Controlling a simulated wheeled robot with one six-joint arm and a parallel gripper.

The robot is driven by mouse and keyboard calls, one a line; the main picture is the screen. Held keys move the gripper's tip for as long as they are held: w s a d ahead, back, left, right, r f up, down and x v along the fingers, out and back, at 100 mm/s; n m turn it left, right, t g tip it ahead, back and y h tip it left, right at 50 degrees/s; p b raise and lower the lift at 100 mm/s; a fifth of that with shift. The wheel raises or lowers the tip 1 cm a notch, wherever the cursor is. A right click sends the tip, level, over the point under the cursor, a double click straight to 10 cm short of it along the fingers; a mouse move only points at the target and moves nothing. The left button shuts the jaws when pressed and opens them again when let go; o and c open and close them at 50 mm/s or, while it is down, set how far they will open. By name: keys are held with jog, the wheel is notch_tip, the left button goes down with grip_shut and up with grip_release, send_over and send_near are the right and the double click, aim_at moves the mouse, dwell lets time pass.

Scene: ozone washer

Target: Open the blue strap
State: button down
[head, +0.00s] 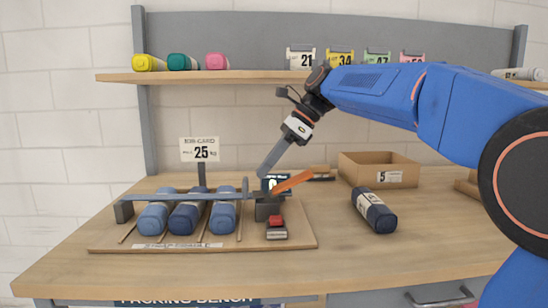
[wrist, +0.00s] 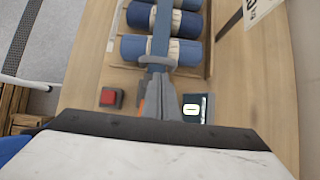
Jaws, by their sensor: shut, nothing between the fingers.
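The blue-grey strap (head: 178,196) runs across the tops of three blue rolls (head: 187,218) on a wooden board. It also shows in the wrist view (wrist: 162,32). Its right end meets a dark buckle block (head: 266,210) with an orange lever (head: 292,181) slanting up to the right. A light grey loop (wrist: 158,60) sits around the strap near the buckle. My gripper (head: 264,173) is shut and empty, pointing down just above the buckle and lever. In the wrist view its fingers (wrist: 157,88) hide most of the buckle and lever. I cannot tell whether they touch.
A red button (head: 276,221) sits in front of the buckle, and a small lit display (wrist: 194,108) stands beside it. A dark blue roll (head: 374,212) and a cardboard box (head: 382,170) are to the right. A shelf (head: 240,76) hangs above. The front bench is clear.

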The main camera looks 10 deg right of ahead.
aim_at(257, 194)
jog(key=shift+x, duration=2.05)
jog(key=shift+r, duration=0.1)
